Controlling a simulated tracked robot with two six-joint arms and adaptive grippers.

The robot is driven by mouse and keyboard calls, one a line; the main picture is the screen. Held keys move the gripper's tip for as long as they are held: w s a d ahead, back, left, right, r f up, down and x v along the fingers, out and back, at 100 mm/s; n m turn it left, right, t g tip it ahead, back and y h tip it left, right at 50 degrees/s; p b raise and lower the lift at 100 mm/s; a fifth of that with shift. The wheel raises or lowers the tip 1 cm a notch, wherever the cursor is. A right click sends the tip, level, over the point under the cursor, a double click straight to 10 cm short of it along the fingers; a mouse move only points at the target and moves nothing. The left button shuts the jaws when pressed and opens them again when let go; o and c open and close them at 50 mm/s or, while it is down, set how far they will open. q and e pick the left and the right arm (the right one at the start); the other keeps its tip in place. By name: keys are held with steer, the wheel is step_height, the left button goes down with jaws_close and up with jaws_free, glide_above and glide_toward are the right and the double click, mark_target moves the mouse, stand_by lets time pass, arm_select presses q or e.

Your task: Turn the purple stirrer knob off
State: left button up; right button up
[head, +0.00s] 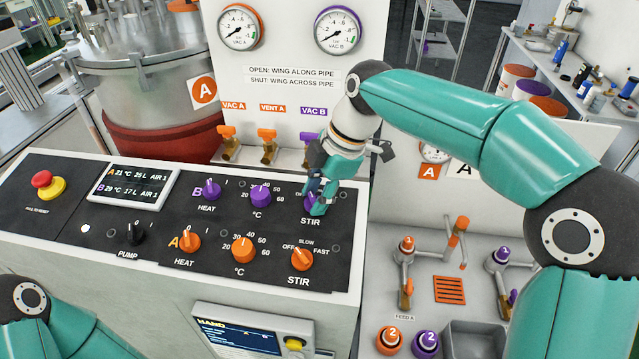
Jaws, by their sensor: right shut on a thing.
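The purple stirrer knob (314,208) sits at the right end of the panel's upper row, above a STIR label. My right gripper (317,192) reaches down from above and is shut on this knob, covering most of it. Its scale is mostly hidden by the gripper, so I cannot tell its setting.
An orange stirrer knob (302,259) stands just below, with purple (261,195) and orange (243,249) temperature knobs to the left. A red emergency button (42,180) is at the far left. Valves (268,145) and gauges (338,31) stand behind the panel.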

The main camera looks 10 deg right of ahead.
steer(key=shift+a+r+n+g+p, duration=0.15)
steer(key=shift+n+g+p, duration=0.25)
steer(key=shift+n+p, duration=0.55)
steer(key=shift+n, duration=0.65)
steer(key=shift+f+g, duration=0.25)
steer(key=shift+g, duration=0.05)
steer(key=o, duration=1.2)
steer(key=shift+c, duration=0.2)
steer(key=shift+r, duration=0.1)
steer(key=shift+r, duration=0.1)
